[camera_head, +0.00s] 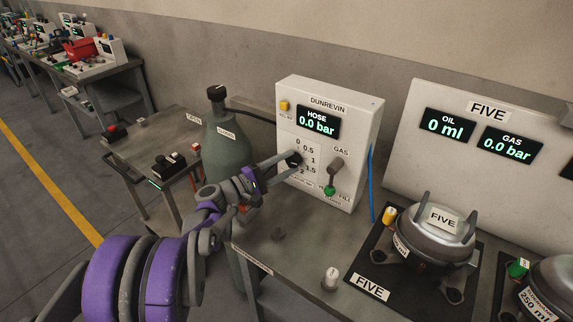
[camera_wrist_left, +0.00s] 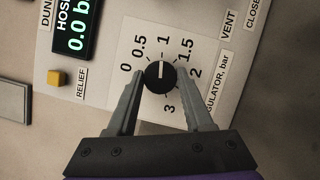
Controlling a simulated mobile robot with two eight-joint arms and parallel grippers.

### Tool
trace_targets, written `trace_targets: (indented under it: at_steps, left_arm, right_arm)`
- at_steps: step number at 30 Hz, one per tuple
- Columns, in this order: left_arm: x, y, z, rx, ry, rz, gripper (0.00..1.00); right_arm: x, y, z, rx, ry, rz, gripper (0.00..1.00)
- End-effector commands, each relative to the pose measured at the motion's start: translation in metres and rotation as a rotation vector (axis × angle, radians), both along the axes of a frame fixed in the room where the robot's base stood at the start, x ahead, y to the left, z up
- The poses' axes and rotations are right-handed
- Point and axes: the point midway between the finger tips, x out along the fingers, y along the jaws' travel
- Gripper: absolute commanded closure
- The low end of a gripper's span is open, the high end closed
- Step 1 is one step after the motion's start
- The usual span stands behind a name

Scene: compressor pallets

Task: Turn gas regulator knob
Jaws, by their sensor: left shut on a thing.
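The black regulator knob (camera_wrist_left: 160,77) sits on a white dial panel marked from 0 to 3 bar. Its white mark points toward the 1 in the left wrist view. My left gripper (camera_wrist_left: 160,74) is shut on the knob, one grey finger on each side. In the head view my left gripper (camera_head: 291,160) reaches the knob (camera_head: 295,158) on the front of the white DUNREVIN box (camera_head: 355,121). The hose display (camera_head: 318,122) reads 0.0 bar. My right gripper is not in view.
A grey-green gas cylinder (camera_head: 228,150) stands just left of the box, close to my left arm. A green-tipped gas lever (camera_head: 331,184) is right of the knob. A compressor (camera_head: 437,235) sits on a black FIVE mat, front right. A yellow relief button (camera_head: 284,105) is above the dial.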

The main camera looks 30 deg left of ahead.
Motion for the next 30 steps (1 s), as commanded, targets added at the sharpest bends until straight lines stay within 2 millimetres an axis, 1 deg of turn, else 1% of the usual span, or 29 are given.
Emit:
trace_targets:
  at_steps: [5, 6, 10, 11, 19, 22, 26, 30]
  left_arm:
    - [0.000, 0.000, 0.000, 0.001, 0.000, 0.001, 1.00]
    - [0.000, 0.000, 0.000, 0.001, 0.000, 0.001, 0.43]
    - [0.000, 0.000, 0.000, 0.001, 0.000, 0.001, 0.20]
    - [0.000, 0.000, 0.000, 0.001, 0.000, 0.000, 0.18]
    - [-0.001, 0.000, 0.000, 0.001, 0.000, 0.001, 0.18]
    - [-0.006, 0.004, -0.001, 0.002, 0.000, 0.002, 0.18]
    - [-0.025, 0.014, -0.003, 0.002, -0.001, 0.004, 0.18]
    - [-0.051, 0.027, -0.006, 0.002, -0.001, 0.005, 0.18]
  right_arm:
    - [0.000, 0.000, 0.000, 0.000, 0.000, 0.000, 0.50]
    - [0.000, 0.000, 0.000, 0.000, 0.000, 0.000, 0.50]
    - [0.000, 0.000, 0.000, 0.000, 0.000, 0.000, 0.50]
    - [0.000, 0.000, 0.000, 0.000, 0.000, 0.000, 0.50]
    - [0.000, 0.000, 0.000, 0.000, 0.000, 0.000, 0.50]
    - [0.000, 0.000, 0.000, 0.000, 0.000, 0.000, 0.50]
    - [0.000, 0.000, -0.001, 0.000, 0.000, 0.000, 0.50]
    - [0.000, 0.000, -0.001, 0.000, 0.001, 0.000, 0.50]
